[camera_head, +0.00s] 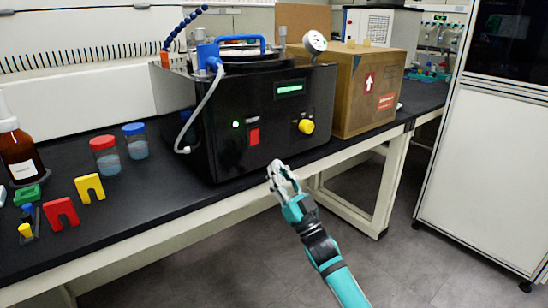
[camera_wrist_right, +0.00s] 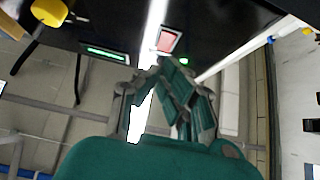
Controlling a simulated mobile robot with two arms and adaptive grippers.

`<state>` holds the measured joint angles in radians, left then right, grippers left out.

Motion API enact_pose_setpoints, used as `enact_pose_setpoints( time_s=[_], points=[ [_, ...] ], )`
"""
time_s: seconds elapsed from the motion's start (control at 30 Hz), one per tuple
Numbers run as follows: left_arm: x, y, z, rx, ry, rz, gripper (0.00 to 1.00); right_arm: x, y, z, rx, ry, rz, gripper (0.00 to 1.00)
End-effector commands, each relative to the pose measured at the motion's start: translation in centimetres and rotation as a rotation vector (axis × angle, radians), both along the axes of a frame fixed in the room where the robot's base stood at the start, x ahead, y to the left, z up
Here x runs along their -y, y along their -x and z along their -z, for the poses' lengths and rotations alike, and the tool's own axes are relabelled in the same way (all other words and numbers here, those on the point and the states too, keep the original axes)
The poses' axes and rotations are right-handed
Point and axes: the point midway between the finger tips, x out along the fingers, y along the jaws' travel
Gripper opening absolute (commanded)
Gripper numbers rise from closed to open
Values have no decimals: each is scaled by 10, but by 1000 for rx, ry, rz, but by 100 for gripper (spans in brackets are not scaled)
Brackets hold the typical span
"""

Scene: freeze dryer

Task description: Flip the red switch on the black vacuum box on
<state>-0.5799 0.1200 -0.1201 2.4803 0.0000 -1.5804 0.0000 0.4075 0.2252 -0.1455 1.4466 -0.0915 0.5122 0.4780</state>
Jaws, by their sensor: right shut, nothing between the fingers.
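The black vacuum box (camera_head: 270,115) stands on the dark bench in the head view. Its front face carries the red switch (camera_head: 254,137), a lit green display (camera_head: 289,88), a green light (camera_head: 236,124) and a yellow knob (camera_head: 306,126). My right gripper (camera_head: 278,172) is shut and empty, in front of and below the switch, apart from the box. In the right wrist view, the fingers (camera_wrist_right: 168,75) point toward the red switch (camera_wrist_right: 167,40), with the green display (camera_wrist_right: 105,52) and yellow knob (camera_wrist_right: 48,12) to the left. My left gripper is not in view.
A cardboard box (camera_head: 370,88) stands right of the vacuum box. Two capped jars (camera_head: 105,155), a brown bottle (camera_head: 18,150) and red and yellow blocks (camera_head: 61,213) are on the left of the bench (camera_head: 150,205). A white cabinet (camera_head: 490,150) is at the right.

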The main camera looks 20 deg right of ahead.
Motion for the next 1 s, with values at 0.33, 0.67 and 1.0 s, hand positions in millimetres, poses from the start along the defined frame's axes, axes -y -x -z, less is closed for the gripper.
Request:
enact_pose_setpoints(
  time_s=[0.33,0.67,1.0],
  points=[
    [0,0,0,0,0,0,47,12,32,43,0,1,1,0],
    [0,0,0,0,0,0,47,14,38,50,2,0,1,0],
    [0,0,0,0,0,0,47,14,37,52,-9,1,4,0]
  ],
)
